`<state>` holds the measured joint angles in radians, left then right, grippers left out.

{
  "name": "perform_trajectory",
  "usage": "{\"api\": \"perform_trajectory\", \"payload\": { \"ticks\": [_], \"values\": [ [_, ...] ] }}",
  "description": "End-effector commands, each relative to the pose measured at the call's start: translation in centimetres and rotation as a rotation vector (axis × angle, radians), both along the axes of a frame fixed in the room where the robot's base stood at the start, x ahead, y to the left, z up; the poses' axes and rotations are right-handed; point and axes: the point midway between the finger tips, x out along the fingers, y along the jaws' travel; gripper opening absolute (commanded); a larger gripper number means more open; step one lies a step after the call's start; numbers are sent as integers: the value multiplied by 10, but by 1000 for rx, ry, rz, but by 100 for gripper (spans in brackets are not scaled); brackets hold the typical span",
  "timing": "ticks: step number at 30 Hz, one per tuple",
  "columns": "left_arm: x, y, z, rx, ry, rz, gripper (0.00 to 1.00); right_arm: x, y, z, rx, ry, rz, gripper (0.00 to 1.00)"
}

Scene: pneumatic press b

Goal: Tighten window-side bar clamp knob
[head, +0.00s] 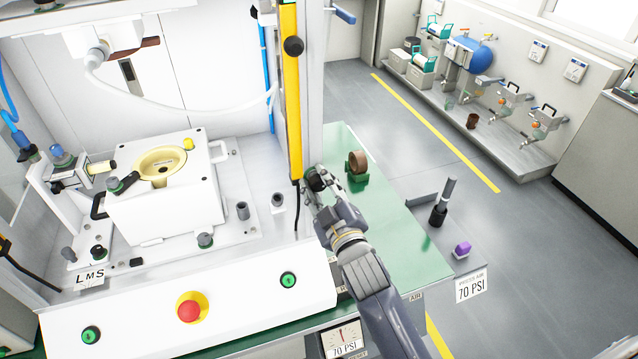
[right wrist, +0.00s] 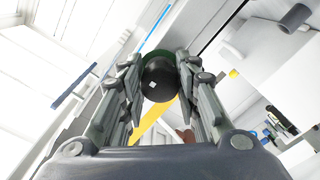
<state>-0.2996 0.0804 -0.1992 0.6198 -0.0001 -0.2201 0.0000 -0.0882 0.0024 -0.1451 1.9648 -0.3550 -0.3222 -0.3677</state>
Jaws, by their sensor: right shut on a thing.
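A yellow vertical bar (head: 291,100) stands along the right post of the press. A black round knob (head: 293,46) sits on its upper part. My right gripper (head: 316,186) is at the bar's lower end, shut on another dark round knob. In the right wrist view my right gripper (right wrist: 160,85) has its two fingers on either side of this black knob (right wrist: 158,82), which shows a small white mark and a green edge behind it. The fingers partly hide the knob in the head view. My left gripper is not in view.
The white press fixture (head: 165,195) stands to the left, above a panel with a red emergency button (head: 189,308). A brown tape roll (head: 357,163) on a green holder is on the green table (head: 400,240) close to my right arm. Open floor lies beyond.

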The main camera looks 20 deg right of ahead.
Motion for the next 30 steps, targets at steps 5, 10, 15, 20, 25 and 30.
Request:
{"api": "perform_trajectory", "payload": {
  "ticks": [5,10,15,20,25,30],
  "values": [
    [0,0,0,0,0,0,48,-1,0,-4,26,9,-1,6],
    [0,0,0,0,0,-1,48,-1,0,-4,32,10,-1,6],
    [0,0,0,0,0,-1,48,-1,0,-4,31,10,-1,6],
    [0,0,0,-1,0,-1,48,-1,0,-4,31,10,-1,50],
    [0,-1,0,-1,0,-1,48,0,0,-3,30,7,-1,51],
    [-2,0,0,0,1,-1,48,-1,0,-2,30,5,0,51]
  ]
}}
